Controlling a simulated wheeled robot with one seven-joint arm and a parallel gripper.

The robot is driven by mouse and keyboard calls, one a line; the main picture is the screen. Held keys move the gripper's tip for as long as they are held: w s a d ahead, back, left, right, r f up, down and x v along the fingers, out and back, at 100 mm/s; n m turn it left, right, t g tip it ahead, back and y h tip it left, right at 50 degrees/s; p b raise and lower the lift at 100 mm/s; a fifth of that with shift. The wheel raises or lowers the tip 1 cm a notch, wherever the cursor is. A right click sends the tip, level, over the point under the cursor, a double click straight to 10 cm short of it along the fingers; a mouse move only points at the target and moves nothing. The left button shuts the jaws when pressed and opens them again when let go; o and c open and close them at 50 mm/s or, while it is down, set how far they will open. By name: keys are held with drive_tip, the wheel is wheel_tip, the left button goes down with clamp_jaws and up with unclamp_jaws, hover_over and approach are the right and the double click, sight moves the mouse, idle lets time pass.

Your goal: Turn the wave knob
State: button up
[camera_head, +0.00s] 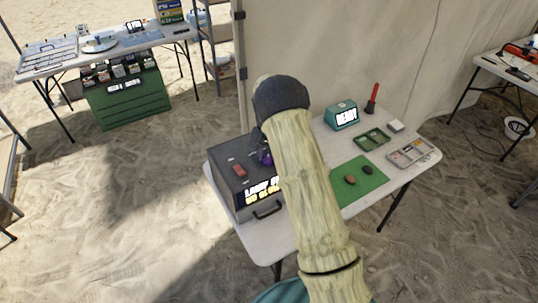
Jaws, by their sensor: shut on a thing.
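A dark box-shaped machine (228,186) stands on the left part of the white folding table. Its top carries a red switch (239,171), and its front has a lit panel with yellow and white lettering (262,190) and a handle (268,210). My arm reaches up across the middle of the view and hides the right part of the machine. My gripper (266,157) shows only in part, as a small purple and dark shape at the machine's top beside my arm. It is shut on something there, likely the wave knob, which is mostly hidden.
A green mat (347,190) with two stones lies right of my arm. Behind it are a teal box reading "READY" (341,115), a green tray (372,139), a sectioned tray (410,153) and a red-handled tool (372,99). A canvas wall (345,50) stands behind the table.

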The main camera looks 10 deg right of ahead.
drive_tip(key=shift+m, duration=0.3)
drive_tip(key=o, duration=1)
drive_tip(key=shift+r, duration=0.1)
wheel_tip(320, 180, up, 17)
drive_tip(key=b, duration=0.2)
drive_tip(key=shift+r, duration=0.15)
